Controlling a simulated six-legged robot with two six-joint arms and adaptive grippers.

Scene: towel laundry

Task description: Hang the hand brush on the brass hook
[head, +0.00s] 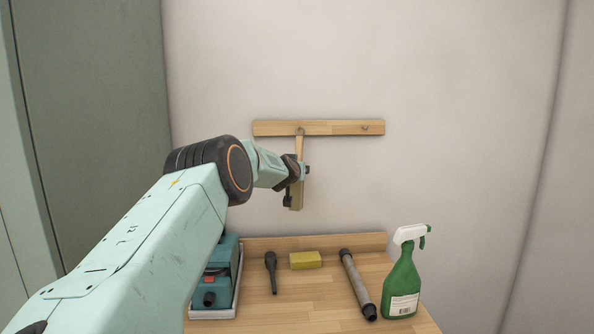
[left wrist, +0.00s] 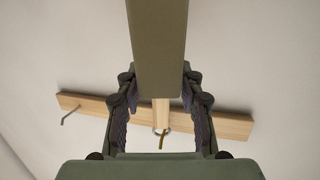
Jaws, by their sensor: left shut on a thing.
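The hand brush (head: 296,199) hangs upright in front of the wall, its pale wooden handle pointing up to the left hook on the rail. My left gripper (head: 298,172) is shut on the brush around its middle. In the left wrist view the brush's broad body (left wrist: 157,45) fills the top centre, with gripper fingers on both sides. A small ring at the handle's end (left wrist: 161,112) overlaps the brass hook (left wrist: 163,144). The ring seems to be around the hook, but I cannot tell whether it bears the weight. My right gripper is out of view.
The wooden rail (head: 335,128) has a second, greyish hook (head: 365,128) at its right. On the bench (head: 320,290) below are a teal machine (head: 225,265), a dark tool (head: 271,270), a yellow sponge (head: 306,260), a grey tube (head: 356,282) and a green spray bottle (head: 403,283).

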